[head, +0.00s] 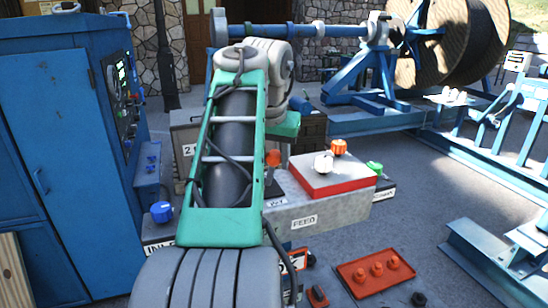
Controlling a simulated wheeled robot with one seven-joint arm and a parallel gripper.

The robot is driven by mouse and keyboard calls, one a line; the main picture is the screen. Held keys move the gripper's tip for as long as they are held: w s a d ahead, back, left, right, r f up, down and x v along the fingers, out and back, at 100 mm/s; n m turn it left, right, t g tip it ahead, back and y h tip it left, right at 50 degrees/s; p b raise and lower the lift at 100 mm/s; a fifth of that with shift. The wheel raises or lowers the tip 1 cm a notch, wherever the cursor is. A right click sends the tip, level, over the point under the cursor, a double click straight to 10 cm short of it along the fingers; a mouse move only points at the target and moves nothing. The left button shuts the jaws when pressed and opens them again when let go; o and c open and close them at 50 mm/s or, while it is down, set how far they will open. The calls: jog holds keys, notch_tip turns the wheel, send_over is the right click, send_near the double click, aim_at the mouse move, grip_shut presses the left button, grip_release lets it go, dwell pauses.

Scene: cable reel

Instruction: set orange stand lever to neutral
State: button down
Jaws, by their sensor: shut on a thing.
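An orange lever knob (273,158) stands beside my green arm link, above a small labelled plate on the grey bench. My gripper (284,148) is at this knob, below my grey wrist and green hand part. It is shut on the orange lever, though its fingertips are small and partly hidden by my arm. The lever's lower part and exact tilt are hard to make out.
A blue cabinet (70,140) stands at the left. A blue knob (161,212) and a green knob (375,168) sit on the bench (340,208). A red tray (372,275) lies in front. A large cable reel (430,45) stands behind.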

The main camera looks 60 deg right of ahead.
jog(key=shift+w+d+r+p, duration=0.65)
jog(key=shift+r+p, duration=0.1)
jog(key=shift+p, duration=0.45)
jog(key=shift+w+d+f+p, duration=0.15)
jog(key=shift+w+d+p, duration=0.35)
jog(key=shift+w+d, duration=0.4)
jog(key=shift+d+f, duration=0.1)
jog(key=c, duration=0.9)
grip_release()
jog(key=shift+w, duration=0.1)
